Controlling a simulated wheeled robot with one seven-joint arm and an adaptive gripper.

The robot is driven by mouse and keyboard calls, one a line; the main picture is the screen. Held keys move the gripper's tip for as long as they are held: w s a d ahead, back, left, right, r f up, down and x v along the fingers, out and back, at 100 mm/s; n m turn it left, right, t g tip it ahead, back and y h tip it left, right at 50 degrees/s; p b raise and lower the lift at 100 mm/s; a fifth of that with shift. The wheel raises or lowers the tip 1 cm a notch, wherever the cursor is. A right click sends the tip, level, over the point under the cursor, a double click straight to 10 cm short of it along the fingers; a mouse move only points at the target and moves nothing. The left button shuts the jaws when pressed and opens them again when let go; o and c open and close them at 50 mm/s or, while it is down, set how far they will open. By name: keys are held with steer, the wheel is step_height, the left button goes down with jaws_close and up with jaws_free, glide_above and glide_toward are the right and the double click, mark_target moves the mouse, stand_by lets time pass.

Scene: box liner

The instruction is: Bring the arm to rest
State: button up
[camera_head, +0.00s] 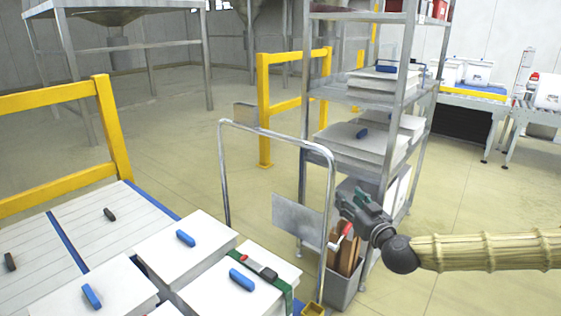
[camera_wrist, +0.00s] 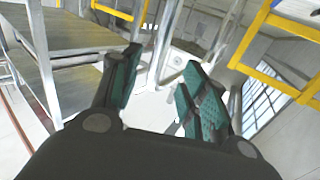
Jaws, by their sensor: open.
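My arm (camera_head: 490,249) reaches in from the right edge of the head view, covered in a tan ribbed sleeve. My gripper (camera_head: 345,196) is at its left end, in front of the metal shelf rack and close to the cart's handle in the picture. In the wrist view my gripper (camera_wrist: 160,85) has its two green-padded fingers spread apart, with nothing between them. How far it is from the rack and the handle I cannot tell.
White boxes (camera_head: 186,247) with blue handles stand at the lower left beside a tubular cart handle (camera_head: 223,170). The shelf rack (camera_head: 303,130) holds more white boxes. A yellow barrier (camera_head: 113,125) stands at left, a conveyor (camera_head: 470,98) at right. Floor at lower right looks clear.

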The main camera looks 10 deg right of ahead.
steer(key=s+a+f+g+y, duration=0.2)
steer(key=s+a+f+g, duration=0.25)
steer(key=a+f, duration=0.6)
steer(key=s+a+f+g+y, duration=0.25)
steer(key=s+a+f, duration=0.4)
steer(key=f, duration=0.65)
steer(key=s+a+f+g+h, duration=0.1)
steer(key=s+a+f+g, duration=0.25)
steer(key=s+f, duration=0.5)
steer(key=s+d+f+g+h, duration=0.2)
steer(key=s+f+g, duration=0.15)
steer(key=s, duration=0.35)
steer(key=s+d+f+m+g+h, duration=0.15)
steer(key=s+f, duration=0.25)
steer(key=s, duration=0.4)
steer(key=s+d+f+g+h, duration=0.1)
steer(key=s+d+f+g, duration=0.25)
steer(key=s, duration=0.35)
step_height(320, 180, up, 13)
steer(key=t+p, duration=0.1)
steer(key=p, duration=1.3)
steer(key=shift+s+a+r, duration=0.15)
steer(key=shift+a+r, duration=0.05)
steer(key=shift+a, duration=0.15)
